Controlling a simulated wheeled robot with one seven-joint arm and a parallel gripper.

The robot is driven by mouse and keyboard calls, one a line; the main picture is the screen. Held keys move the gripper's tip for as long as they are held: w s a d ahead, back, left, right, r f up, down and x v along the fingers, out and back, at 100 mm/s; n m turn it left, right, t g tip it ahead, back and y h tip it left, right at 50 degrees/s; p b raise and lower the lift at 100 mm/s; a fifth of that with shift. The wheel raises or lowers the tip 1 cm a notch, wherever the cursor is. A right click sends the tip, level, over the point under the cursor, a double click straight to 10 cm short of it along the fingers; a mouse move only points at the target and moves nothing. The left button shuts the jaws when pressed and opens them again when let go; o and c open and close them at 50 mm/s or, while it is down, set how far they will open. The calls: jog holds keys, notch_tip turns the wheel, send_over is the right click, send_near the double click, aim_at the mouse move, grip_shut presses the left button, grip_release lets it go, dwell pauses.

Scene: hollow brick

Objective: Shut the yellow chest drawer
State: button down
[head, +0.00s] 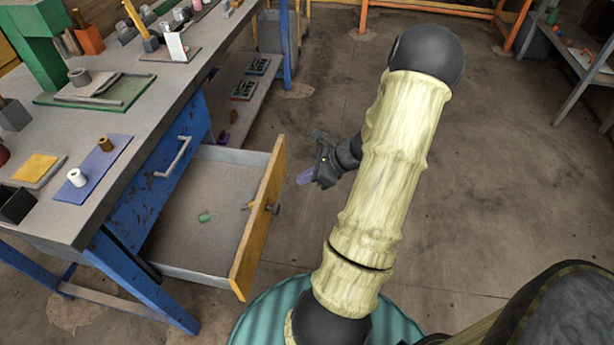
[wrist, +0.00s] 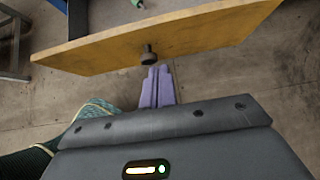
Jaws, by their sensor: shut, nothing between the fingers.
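The yellow chest drawer (head: 262,220) is pulled well out below the workbench, to the left of my arm in the head view. Its yellow front carries a dark round knob (head: 272,208). A small green piece (head: 205,217) lies inside on the drawer floor. My gripper (head: 305,177) is outside the drawer, to the right of its front panel. In the wrist view the yellow front (wrist: 190,40) spans the top, and its knob (wrist: 149,56) is just beyond my purple fingertips (wrist: 158,72). The fingers are together and empty. I cannot tell whether they touch the knob.
A lower shelf (head: 245,110) is behind. The concrete floor (head: 480,150) at the right is clear.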

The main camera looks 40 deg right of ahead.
aim_at(267, 188)
jog(key=w+a+f+b, duration=0.1)
jog(key=w, duration=0.1)
jog(key=w+a+f, duration=0.2)
jog(key=w+a+f+b, duration=0.1)
jog(key=w+a, duration=0.1)
jog(key=shift+w+a+f+b, duration=0.1)
jog(key=shift+w+f+b, duration=0.2)
jog(key=shift+w+f, duration=0.05)
jog(key=shift+a, duration=0.1)
jog(key=shift+w, duration=0.15)
